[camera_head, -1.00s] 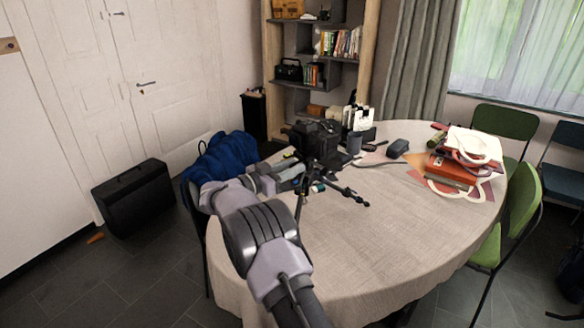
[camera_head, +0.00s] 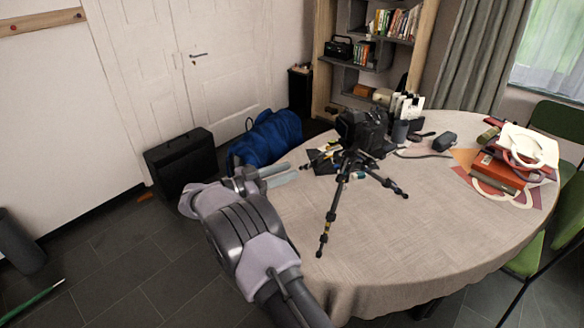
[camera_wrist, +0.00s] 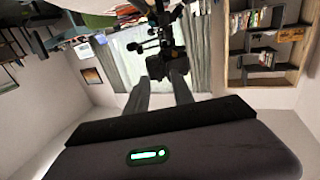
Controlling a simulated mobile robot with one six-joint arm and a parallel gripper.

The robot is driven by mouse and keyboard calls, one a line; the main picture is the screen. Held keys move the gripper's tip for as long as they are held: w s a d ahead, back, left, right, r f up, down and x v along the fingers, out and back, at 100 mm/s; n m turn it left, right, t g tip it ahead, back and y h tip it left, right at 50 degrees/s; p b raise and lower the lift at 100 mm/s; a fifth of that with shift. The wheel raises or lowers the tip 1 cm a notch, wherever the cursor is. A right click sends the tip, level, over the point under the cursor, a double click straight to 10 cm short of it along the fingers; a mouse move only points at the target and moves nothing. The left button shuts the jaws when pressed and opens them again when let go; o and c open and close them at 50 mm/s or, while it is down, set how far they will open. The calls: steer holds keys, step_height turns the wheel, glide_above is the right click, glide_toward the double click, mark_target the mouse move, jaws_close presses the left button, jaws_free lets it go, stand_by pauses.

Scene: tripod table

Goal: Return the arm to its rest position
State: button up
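My gripper (camera_head: 290,173) is at the left edge of the round table (camera_head: 420,240), to the left of the tripod and apart from it. In the wrist view, its two grey fingers (camera_wrist: 160,88) stand apart with nothing between them. The black tripod (camera_head: 343,190) stands upright on the table with its legs spread, carrying a black camera (camera_head: 362,130). The wrist view appears upside down and shows the tripod and camera (camera_wrist: 160,55) beyond the fingers.
A red book stack (camera_head: 498,172) with a white bag lies on the table's right side. A blue bag (camera_head: 265,138) and black case (camera_head: 180,160) are beyond my arm. Green chairs (camera_head: 555,130) stand at the right. Grey floor at lower left is mostly open.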

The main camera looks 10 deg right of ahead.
steer(key=shift+w+r, duration=0.1)
steer(key=w+d+r+t+y, duration=0.1)
steer(key=w+r+t+y, duration=0.25)
steer(key=r, duration=0.45)
steer(key=w+d+r+t+y, duration=0.1)
steer(key=w+r+t+y, duration=0.2)
steer(key=r, duration=0.5)
steer(key=s+a+r+n+t+y, duration=0.35)
steer(key=s+r+n+y, duration=0.2)
steer(key=r+y, duration=0.35)
steer(key=s+a+f+n+g+y, duration=0.1)
steer(key=s+a+n+y, duration=0.1)
steer(key=s, duration=0.7)
steer(key=s+a+f+n+g+y, duration=0.1)
steer(key=s+n+g+y, duration=0.1)
steer(key=s, duration=0.7)
steer(key=s+f+g, duration=0.2)
steer(key=s+f, duration=0.2)
steer(key=s, duration=0.3)
steer(key=s+d+f+g, duration=0.1)
steer(key=s+f+g, duration=0.1)
steer(key=s+f, duration=0.3)
steer(key=s+d+f+g, duration=0.1)
steer(key=s+f, duration=0.4)
steer(key=s, duration=0.6)
steer(key=shift+s+d+n+g, duration=0.25)
steer(key=shift+n+g, duration=0.1)
steer(key=shift+g, duration=0.35)
